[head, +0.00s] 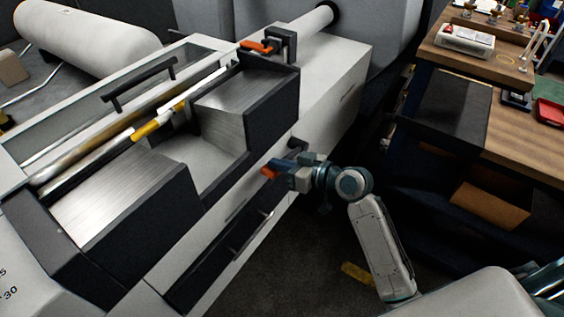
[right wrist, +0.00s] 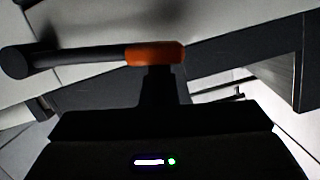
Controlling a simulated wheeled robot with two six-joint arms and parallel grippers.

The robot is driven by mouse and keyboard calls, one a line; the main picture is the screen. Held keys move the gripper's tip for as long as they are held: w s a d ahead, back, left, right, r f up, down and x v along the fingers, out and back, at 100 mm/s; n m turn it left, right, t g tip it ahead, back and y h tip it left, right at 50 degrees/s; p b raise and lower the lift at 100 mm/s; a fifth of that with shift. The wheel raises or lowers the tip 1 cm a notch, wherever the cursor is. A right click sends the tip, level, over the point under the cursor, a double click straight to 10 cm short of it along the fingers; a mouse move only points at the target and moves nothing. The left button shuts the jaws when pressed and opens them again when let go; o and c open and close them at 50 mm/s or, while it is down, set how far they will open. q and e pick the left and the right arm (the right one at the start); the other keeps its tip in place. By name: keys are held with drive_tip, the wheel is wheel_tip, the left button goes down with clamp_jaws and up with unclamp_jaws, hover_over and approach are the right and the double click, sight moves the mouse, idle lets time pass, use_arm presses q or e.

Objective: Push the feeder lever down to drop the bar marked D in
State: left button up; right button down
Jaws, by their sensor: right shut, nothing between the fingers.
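In the head view a small dark part (head: 297,145) shows just above the gripper and may be this lever. A slim bar with a yellow section (head: 147,130) lies along the feeder; no letter D is readable. My left gripper is not in view.
A dark bracket with an orange piece (head: 255,46) stands at the feeder's far end. A dark handle (head: 250,232) sits on the feeder's lower front. Open floor lies between bench and feeder.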

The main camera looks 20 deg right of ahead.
wheel_tip(320, 180, down, 10)
drive_tip(key=a+n+t+h+b, duration=0.1)
drive_tip(key=n+b, duration=0.3)
drive_tip(key=b, duration=0.7)
drive_tip(key=shift+s+r+h+b, duration=0.2)
drive_tip(key=shift+s+h+b, duration=0.1)
drive_tip(key=shift+s+b, duration=0.1)
